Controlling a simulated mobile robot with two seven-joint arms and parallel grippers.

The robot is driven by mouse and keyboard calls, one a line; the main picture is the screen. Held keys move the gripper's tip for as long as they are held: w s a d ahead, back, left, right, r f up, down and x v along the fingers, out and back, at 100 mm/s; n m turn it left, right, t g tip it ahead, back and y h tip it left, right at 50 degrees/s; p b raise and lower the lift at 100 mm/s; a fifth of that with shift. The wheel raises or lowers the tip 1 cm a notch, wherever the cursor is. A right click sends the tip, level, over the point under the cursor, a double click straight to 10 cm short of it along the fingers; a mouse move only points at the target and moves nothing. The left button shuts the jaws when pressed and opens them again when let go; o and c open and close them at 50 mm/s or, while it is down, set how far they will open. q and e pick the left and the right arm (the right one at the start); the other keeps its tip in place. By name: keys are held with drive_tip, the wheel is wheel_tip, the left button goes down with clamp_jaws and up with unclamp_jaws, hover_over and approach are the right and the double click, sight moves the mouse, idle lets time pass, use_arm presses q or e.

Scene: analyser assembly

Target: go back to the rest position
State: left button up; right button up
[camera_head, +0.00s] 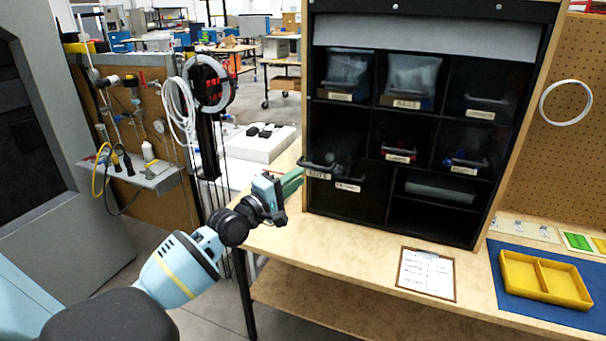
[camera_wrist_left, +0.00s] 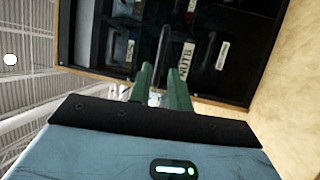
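My left gripper (camera_head: 292,182) is at the left edge of the black drawer cabinet (camera_head: 430,228), at the height of its lower left drawer. Its two green fingers are apart in the left wrist view (camera_wrist_left: 161,85), with nothing held between them. A dark drawer handle (camera_wrist_left: 163,45) shows in line with the gap, near the fingertips; I cannot tell whether they touch it. The label "NUTS" (camera_wrist_left: 187,60) shows beside it. In the head view the lower left drawer (camera_head: 345,203) appears pulled out somewhat. My right gripper is not in view.
The wooden bench (camera_head: 330,255) carries the cabinet, a clipboard (camera_head: 427,273) and a yellow two-part tray (camera_head: 545,279) on a blue mat (camera_head: 510,262). A pegboard stand with cables (camera_head: 150,130) is at the left.

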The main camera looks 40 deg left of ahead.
use_arm(q)
drive_tip(key=shift+s+a, duration=0.1)
drive_tip(key=shift+s, duration=0.45)
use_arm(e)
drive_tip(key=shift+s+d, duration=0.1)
use_arm(q)
drive_tip(key=shift+f, duration=0.1)
drive_tip(key=s+d+f+m+g, duration=0.4)
drive_tip(key=s+f, duration=0.3)
drive_tip(key=f, duration=0.5)
drive_tip(key=s+d+f+m+g, duration=0.1)
drive_tip(key=s+d+f+m, duration=0.45)
drive_tip(key=f, duration=0.65)
drive_tip(key=s+d+f+m+g, duration=0.2)
drive_tip(key=s+d+f, duration=0.2)
drive_tip(key=s, duration=0.5)
drive_tip(key=s+d+f+m+g, duration=0.2)
drive_tip(key=s+d+f+m, duration=0.1)
drive_tip(key=s, duration=0.6)
drive_tip(key=s+d+f+m+g+y+p, duration=0.1)
drive_tip(key=s+d+f+m, duration=0.2)
drive_tip(key=s+f, duration=0.3)
drive_tip(key=s+d, duration=0.1)
drive_tip(key=s, duration=0.1)
drive_tip(key=shift+s+d+g, duration=0.3)
drive_tip(key=shift+s+g, duration=0.1)
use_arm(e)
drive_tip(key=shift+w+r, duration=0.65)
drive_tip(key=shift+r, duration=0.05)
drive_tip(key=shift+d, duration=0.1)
